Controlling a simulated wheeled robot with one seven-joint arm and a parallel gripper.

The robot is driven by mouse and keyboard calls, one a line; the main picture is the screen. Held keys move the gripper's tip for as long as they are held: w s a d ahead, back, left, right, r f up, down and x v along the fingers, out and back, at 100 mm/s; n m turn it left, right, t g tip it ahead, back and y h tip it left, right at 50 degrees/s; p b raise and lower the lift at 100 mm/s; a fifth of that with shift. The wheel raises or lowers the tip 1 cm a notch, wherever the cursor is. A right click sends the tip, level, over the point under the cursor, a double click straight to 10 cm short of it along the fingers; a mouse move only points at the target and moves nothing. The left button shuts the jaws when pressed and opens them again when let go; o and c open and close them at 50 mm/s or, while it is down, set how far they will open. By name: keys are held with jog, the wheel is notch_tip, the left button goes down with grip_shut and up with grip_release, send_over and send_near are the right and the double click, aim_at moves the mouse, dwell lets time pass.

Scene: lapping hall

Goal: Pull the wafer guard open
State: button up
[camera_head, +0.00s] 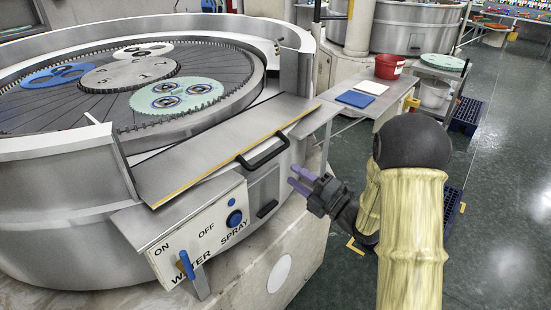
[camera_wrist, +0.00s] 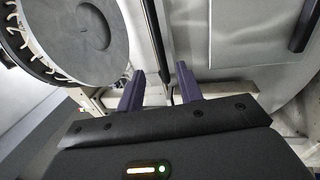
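The wafer guard appears to be the sloped grey metal panel (camera_head: 205,150) with a yellow front edge, lying along the near rim of the round lapping machine. A black bar handle (camera_head: 265,152) sticks out from its front. My gripper (camera_head: 294,179) is just right of and below this handle, apart from it in the head view. In the wrist view, its two purple fingers (camera_wrist: 159,82) are spread, with nothing clearly held. A dark bar (camera_wrist: 155,42) runs between and beyond the fingertips; it may be the handle, and contact cannot be told.
A control panel (camera_head: 203,238) with a blue knob and lever sits below the guard. A second black handle (camera_head: 268,209) is on the cabinet front. A side table (camera_head: 370,117) holds a red bucket (camera_head: 389,66). The floor (camera_head: 500,200) at right is clear.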

jog(key=p+x, duration=0.1)
jog(key=x, duration=0.7)
jog(key=shift+p, duration=0.3)
jog(key=shift+c, duration=0.3)
grip_shut()
